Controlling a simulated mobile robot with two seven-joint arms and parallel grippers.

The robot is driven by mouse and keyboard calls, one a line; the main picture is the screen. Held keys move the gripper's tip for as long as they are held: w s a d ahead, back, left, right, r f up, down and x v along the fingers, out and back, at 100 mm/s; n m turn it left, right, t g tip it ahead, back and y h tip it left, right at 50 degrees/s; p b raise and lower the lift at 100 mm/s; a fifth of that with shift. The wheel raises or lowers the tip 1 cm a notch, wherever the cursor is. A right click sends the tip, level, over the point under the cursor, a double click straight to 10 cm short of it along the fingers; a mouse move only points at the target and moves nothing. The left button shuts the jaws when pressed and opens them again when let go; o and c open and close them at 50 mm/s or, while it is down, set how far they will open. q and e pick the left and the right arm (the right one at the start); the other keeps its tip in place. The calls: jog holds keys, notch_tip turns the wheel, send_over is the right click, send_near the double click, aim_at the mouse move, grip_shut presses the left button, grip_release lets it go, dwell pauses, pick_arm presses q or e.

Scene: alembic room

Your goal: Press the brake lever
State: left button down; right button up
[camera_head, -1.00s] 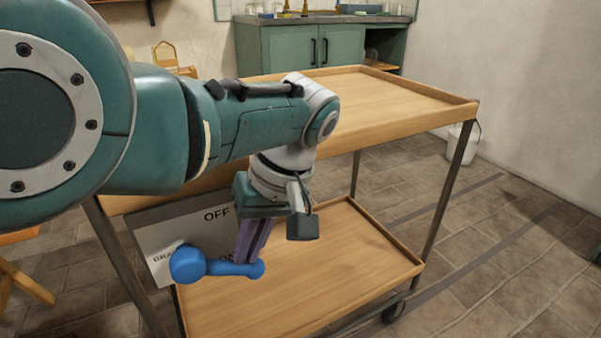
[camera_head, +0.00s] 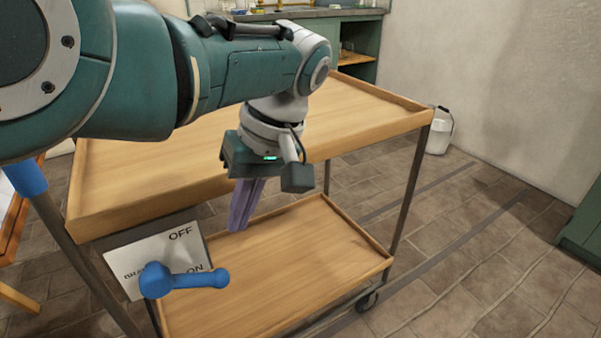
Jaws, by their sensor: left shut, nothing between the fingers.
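The blue brake lever (camera_head: 186,281) sticks out at the lower left of the wooden cart (camera_head: 270,270), with a round knob at each visible end. It lies about level in front of a white sign plate (camera_head: 150,247) marked "OFF" at the top and "ON" lower down; the lever is by the "ON" mark and partly covers the word at the left. My left gripper (camera_head: 238,228) points down with its purple fingers shut and empty. In the picture it is above and right of the lever, apart from it. My right gripper is out of view.
The cart's upper tray (camera_head: 385,110) has a raised rim and is bare where seen; my left arm hides part of it. A green cabinet (camera_head: 355,50) stands at the back, and a white canister (camera_head: 440,132) by the wall. Tiled floor is free on the right.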

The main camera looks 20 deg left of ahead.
pick_arm(q)
jog(key=shift+w+d+r, duration=0.25)
jog(key=shift+d+r, duration=0.2)
jog(key=shift+r, duration=0.3)
jog(key=shift+w+d+r, duration=0.25)
jog(key=shift+d+r, duration=0.2)
jog(key=shift+r, duration=0.3)
